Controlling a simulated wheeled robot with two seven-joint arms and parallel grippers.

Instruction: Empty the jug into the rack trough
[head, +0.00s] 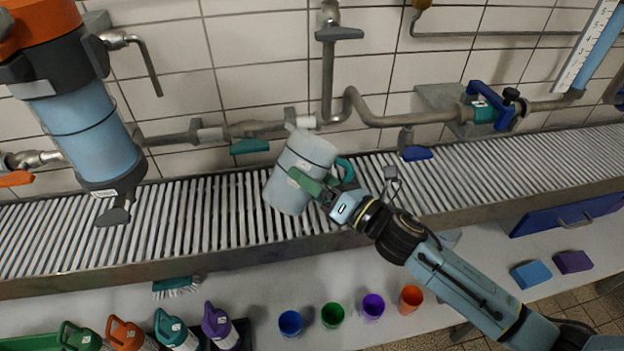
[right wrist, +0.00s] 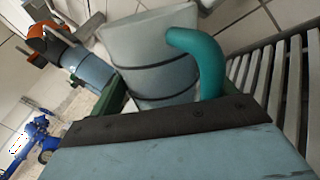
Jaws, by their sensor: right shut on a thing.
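The jug (head: 301,168) is pale and translucent with dark bands and a teal handle. My right gripper (head: 318,187) is shut on the jug and holds it over the rack trough (head: 210,215), tilted somewhat in the head view. In the right wrist view the jug (right wrist: 150,55) stands beyond the gripper, its teal handle (right wrist: 200,55) at the right. Whether liquid is inside cannot be seen. The trough is a long slatted metal rack along the tiled wall. My left gripper is not in view.
Grey pipes (head: 400,118) with valves run along the wall behind the rack. A blue filter housing (head: 85,130) hangs at the left. On the lower surface stand several coloured cups (head: 332,315), several bottles (head: 218,325), a brush (head: 177,287) and blue (head: 531,273) and purple (head: 573,261) blocks.

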